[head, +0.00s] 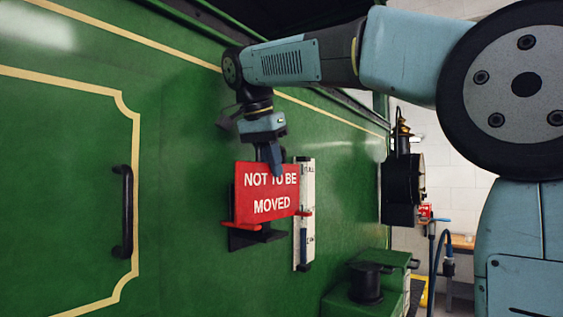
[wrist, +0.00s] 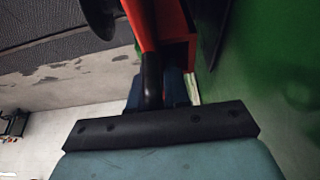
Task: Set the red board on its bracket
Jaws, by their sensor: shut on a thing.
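The red board (head: 268,207), lettered "NOT TO BE MOVED", is upright and slightly tilted against the green side in the head view. My gripper (head: 272,160) is shut on its top edge from above. The dark bracket (head: 243,240) shows behind and below the board, with a red ledge (head: 238,226) at the board's lower left. The board hides most of the bracket, and I cannot tell whether the board rests on the ledge.
A white gauge strip (head: 306,180) stands just right of the board. A black handle (head: 122,212) is on the panel at left. A black lamp (head: 401,190) sticks out at right, above a green box (head: 370,290). The green side between handle and bracket is clear.

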